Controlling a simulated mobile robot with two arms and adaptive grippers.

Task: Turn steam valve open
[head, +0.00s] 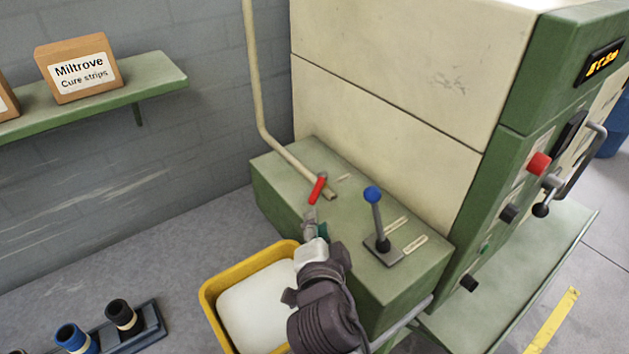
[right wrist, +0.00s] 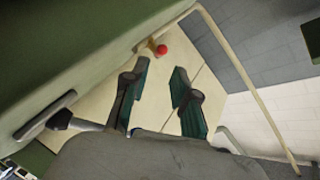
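The steam valve (head: 318,188) shows as a short red handle beside the end of a cream pipe, low on the green machine. In the right wrist view its red end (right wrist: 162,49) shows beyond and between my fingertips, apart from them. My right gripper (head: 314,222) is just in front of and below the red handle in the head view. In the right wrist view its two dark fingers with green pads (right wrist: 160,72) stand apart with nothing between them. My left gripper is not in view.
A blue-knobbed lever (head: 373,198) stands right of my right gripper. A yellow bin (head: 208,300) with white contents is below left. The cream pipe (head: 254,80) rises along the wall. A shelf (head: 160,78) holds cartons. A red knob (head: 538,163) and handles are on the machine's right side.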

